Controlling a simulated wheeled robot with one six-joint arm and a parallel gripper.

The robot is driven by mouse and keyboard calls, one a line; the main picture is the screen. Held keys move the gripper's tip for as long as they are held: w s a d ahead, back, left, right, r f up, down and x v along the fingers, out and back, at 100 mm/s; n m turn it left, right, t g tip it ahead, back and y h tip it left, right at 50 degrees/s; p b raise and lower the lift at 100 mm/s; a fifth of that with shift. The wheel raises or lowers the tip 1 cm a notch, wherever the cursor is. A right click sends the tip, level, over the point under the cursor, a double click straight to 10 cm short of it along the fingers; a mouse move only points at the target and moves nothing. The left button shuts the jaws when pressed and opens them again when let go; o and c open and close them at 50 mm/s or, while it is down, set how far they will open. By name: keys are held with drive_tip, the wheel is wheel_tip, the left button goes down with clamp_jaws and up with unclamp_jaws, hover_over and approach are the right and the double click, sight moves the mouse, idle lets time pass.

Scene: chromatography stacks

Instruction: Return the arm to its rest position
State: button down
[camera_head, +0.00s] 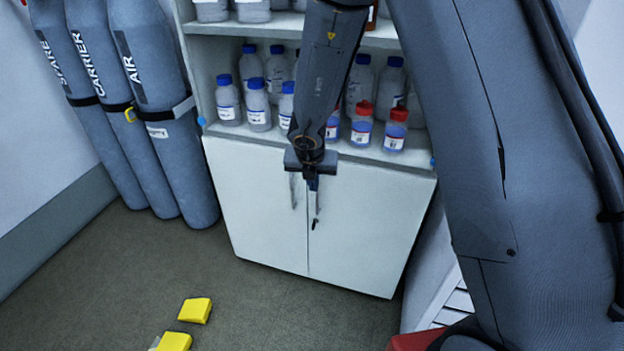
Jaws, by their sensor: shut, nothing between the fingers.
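My gripper (312,205) hangs at the end of my dark grey arm, near the middle of the view. It points down in front of the white cabinet doors. It is shut and holds nothing. My upper arm fills the right side of the view, and my forearm comes down from the top edge, hiding some of the bottles behind it.
A white cabinet (260,220) stands behind my gripper, with blue-capped bottles (227,102) and red-capped bottles (395,130) on its shelf. Grey gas cylinders (160,90) stand at the left. Yellow blocks (195,310) lie on the floor, which is otherwise mostly clear.

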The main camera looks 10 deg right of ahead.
drive_tip(key=s+r+n+y, duration=0.25)
drive_tip(key=r+n, duration=0.25)
drive_tip(key=n, duration=0.5)
drive_tip(key=s+r+n+y, duration=0.1)
drive_tip(key=s+r+n, duration=0.3)
drive_tip(key=n, duration=0.6)
drive_tip(key=s+d+r+n+g+h, duration=0.1)
drive_tip(key=s+d+n, duration=0.4)
drive_tip(key=s+n, duration=0.4)
drive_tip(key=s+d+r+n+g+h, duration=0.1)
drive_tip(key=s+d+r+n+g, duration=0.1)
drive_tip(key=s+d+n, duration=0.3)
drive_tip(key=s+n, duration=0.4)
drive_tip(key=n, duration=0.1)
drive_tip(key=shift+d, duration=0.25)
drive_tip(key=shift+h, duration=0.25)
